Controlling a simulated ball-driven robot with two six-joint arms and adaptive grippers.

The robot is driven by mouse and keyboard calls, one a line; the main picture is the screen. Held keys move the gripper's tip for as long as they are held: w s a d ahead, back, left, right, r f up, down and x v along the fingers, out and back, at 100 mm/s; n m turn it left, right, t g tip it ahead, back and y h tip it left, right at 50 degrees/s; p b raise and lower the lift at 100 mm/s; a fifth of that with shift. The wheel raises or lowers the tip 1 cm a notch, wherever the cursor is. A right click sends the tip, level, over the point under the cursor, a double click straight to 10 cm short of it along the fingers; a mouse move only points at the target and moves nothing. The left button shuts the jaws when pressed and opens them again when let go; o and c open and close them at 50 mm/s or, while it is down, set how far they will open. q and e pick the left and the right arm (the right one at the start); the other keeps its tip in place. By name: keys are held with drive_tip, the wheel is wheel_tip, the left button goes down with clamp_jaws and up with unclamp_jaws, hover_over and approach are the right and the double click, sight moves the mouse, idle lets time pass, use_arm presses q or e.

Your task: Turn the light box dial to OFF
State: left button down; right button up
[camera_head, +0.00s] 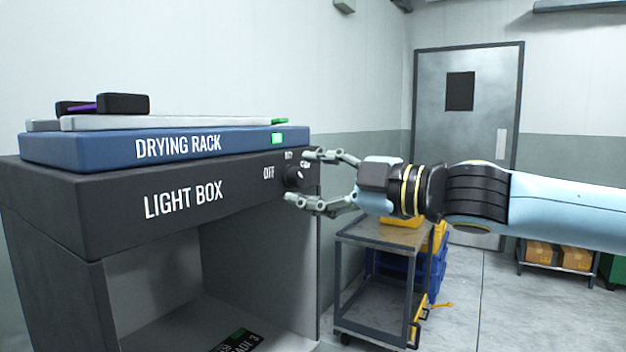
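The light box (120,212) is a large dark grey cabinet at the left with white lettering and an open hollow below. Its dial (293,176) is a small black knob at the right end of the front panel, with OFF printed to its left and more small labels above it. Which mark the dial points to is too small to tell. My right gripper (294,177) comes in from the right with its fingers spread, one above and one below the dial. I cannot tell whether the fingers touch the panel. My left gripper is not in view.
A blue drying rack (80,150) lies on top of the light box, with a pale tray and black blocks on it. A metal cart (385,239) with blue and yellow items stands behind my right gripper. A grey door (470,130) is at the back. Open floor lies at the right.

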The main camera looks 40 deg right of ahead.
idle(0.3)
drive_tip(key=m, duration=0.1)
drive_tip(key=m+p, duration=0.1)
drive_tip(key=m, duration=0.1)
drive_tip(key=shift+r+m, duration=0.2)
drive_tip(key=shift+m, duration=0.1)
drive_tip(key=m+p, duration=0.1)
drive_tip(key=m, duration=0.5)
drive_tip(key=s+d+r+p, duration=0.1)
drive_tip(key=p, duration=0.4)
drive_tip(key=shift+m+p, duration=0.35)
drive_tip(key=shift+m, duration=0.05)
drive_tip(key=a+f+p+v, duration=0.1)
drive_tip(key=p+v, duration=0.8)
drive_tip(key=s+d+f+m+g+h+b, duration=0.1)
drive_tip(key=d+f+h+b, duration=0.2)
drive_tip(key=f, duration=1)
drive_tip(key=s+d+f+m+g+h+b, duration=0.1)
drive_tip(key=s+d+f+g+h+b, duration=0.1)
drive_tip(key=d+f, duration=0.7)
wheel_tip(320, 180, down, 6)
drive_tip(key=shift+s+r+m+h+b, duration=0.35)
drive_tip(key=shift+h+b, duration=0.35)
drive_tip(key=shift+b, duration=0.45)
drive_tip(key=shift+w+d+f, duration=0.1)
